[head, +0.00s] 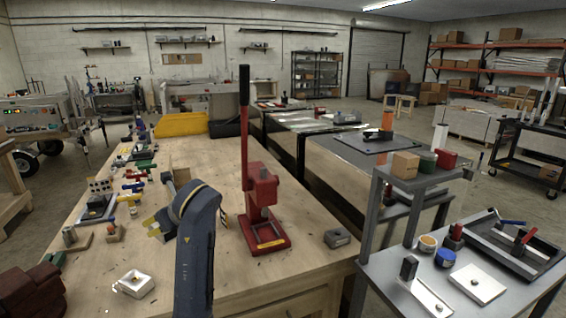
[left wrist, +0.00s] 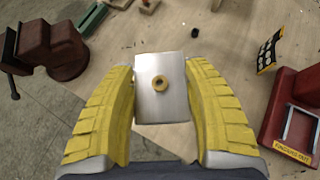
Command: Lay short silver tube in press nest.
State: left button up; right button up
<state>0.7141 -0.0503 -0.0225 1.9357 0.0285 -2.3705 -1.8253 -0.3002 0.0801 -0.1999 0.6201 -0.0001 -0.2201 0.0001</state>
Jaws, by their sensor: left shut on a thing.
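My left gripper (head: 158,227) hangs over the wooden bench, left of the red press (head: 263,205). In the head view I cannot make the tube out clearly. The press stands upright with its long lever raised. Its red base (left wrist: 290,143), with a yellow label and a grey-edged slot, is right of the fingers in the wrist view. I cannot tell the nest's exact shape. My right gripper is out of view.
A red vise (head: 30,293) is at the bench's left corner. Bare wood lies around the press. A grey cart (head: 395,267) stands at right.

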pick_arm(q)
jog(key=d+r+m+t+h, duration=0.1)
jog(key=d+m+h, duration=0.3)
jog(key=d, duration=0.4)
jog(key=d+r+m+t+h, duration=0.2)
jog(key=d+m+t+h, duration=0.2)
jog(key=d+m, duration=0.3)
jog(key=shift+s+d+h, duration=0.45)
jog(key=shift+d+h, duration=0.25)
jog(key=shift+d, duration=0.2)
jog(key=shift+r, duration=0.1)
jog(key=s+d+f, duration=0.2)
jog(key=s+d, duration=0.1)
jog(key=d, duration=0.1)
jog(key=s+a+f, duration=0.4)
jog(key=s+f, duration=0.1)
jog(key=f, duration=0.5)
jog(key=shift+s+f, duration=0.25)
jog(key=shift+s, duration=0.15)
